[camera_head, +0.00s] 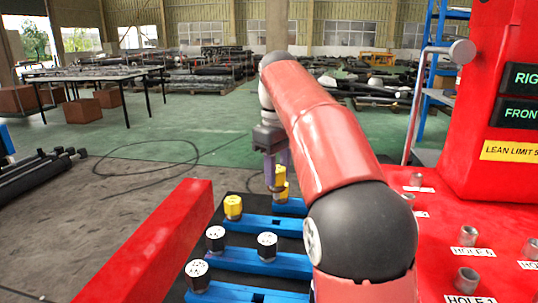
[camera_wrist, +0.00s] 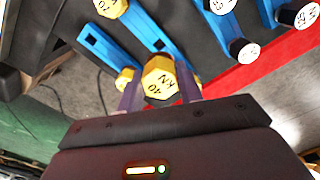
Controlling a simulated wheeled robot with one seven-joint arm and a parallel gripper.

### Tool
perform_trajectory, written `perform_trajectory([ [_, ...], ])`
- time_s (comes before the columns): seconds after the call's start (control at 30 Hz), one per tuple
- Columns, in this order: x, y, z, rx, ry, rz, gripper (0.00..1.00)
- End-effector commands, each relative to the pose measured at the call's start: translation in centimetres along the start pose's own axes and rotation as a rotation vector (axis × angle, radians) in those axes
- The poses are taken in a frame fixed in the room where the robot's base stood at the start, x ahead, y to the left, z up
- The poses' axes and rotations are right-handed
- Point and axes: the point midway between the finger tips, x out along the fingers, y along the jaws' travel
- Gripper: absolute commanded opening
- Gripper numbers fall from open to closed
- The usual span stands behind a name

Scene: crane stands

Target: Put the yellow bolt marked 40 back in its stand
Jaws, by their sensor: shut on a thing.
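The yellow hex bolt marked "40 KN" (camera_wrist: 158,78) sits between the two purple fingers of my gripper (camera_wrist: 160,92) in the wrist view, its marked head facing the camera. In the head view my gripper (camera_head: 277,168) is shut on this bolt (camera_head: 277,186), above the far end of the blue stands. The bolt's shank is mostly hidden. A blue slotted stand (camera_wrist: 101,48) shows left of the bolt in the wrist view, and another blue bar (camera_wrist: 148,34) runs behind it. I cannot tell whether the bolt touches a stand.
Another yellow bolt (camera_head: 233,206) stands on a blue stand (camera_head: 262,222). Several black bolts with white tops, one nearest (camera_head: 197,275), stand in the nearer blue stands. A red beam (camera_head: 150,250) lies left. The red deck (camera_head: 440,235) with labelled holes is right.

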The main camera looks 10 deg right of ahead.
Motion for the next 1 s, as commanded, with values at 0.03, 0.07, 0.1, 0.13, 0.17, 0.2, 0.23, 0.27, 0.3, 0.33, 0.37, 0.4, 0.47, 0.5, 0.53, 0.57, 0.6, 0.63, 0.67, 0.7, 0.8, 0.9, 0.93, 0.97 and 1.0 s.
perform_trajectory([
  [0.03, -0.1, 0.0, 0.0, 0.000, 0.001, 0.001, 0.10],
  [0.07, -0.1, 0.0, 0.0, 0.000, 0.001, 0.001, 0.10],
  [0.1, -0.1, 0.0, 0.0, 0.000, 0.001, 0.001, 0.10],
  [0.13, -0.1, 0.0, 0.0, 0.000, 0.001, 0.001, 0.10],
  [0.17, -0.1, 0.0, 0.0, 0.000, 0.001, 0.001, 0.10],
  [0.2, -0.1, 0.0, 0.0, 0.000, 0.001, 0.001, 0.10],
  [0.23, -0.1, 0.0, 0.0, 0.000, 0.001, 0.001, 0.10],
  [0.27, -0.1, 0.0, 0.0, 0.000, 0.001, 0.001, 0.10],
  [0.3, -0.1, 0.0, 0.0, 0.000, 0.001, 0.001, 0.10],
  [0.33, -0.1, 0.0, 0.0, 0.000, 0.001, 0.001, 0.10],
  [0.37, -0.1, 0.0, 0.0, 0.000, 0.001, 0.001, 0.10],
  [0.4, -0.1, 0.0, 0.0, -0.001, 0.001, 0.001, 0.10],
  [0.47, -0.1, 0.0, 0.1, -0.005, 0.001, 0.001, 0.10],
  [0.5, 0.0, 0.0, 0.1, -0.007, 0.001, 0.001, 0.10],
  [0.53, 0.1, 0.0, 0.1, -0.007, 0.000, 0.001, 0.10],
  [0.57, 0.3, 0.0, 0.1, -0.007, 0.000, 0.001, 0.10],
  [0.6, 0.5, 0.0, 0.1, -0.007, 0.000, 0.001, 0.10],
  [0.63, 0.6, 0.0, 0.1, -0.007, 0.000, 0.000, 0.10],
  [0.67, 0.8, 0.0, 0.1, -0.007, 0.000, 0.000, 0.10],
  [0.7, 1.1, 0.0, 0.1, -0.006, 0.000, 0.000, 0.10],
  [0.8, 1.9, 0.0, 0.1, -0.006, 0.000, 0.001, 0.10],
  [0.9, 3.0, 0.0, 0.1, -0.006, 0.000, 0.001, 0.10],
  [0.93, 3.3, 0.0, 0.1, -0.006, 0.000, 0.001, 0.10],
  [0.97, 3.6, 0.0, 0.1, -0.006, 0.000, 0.001, 0.10],
  [1.0, 4.0, 0.0, 0.1, -0.006, 0.000, 0.001, 0.10],
])
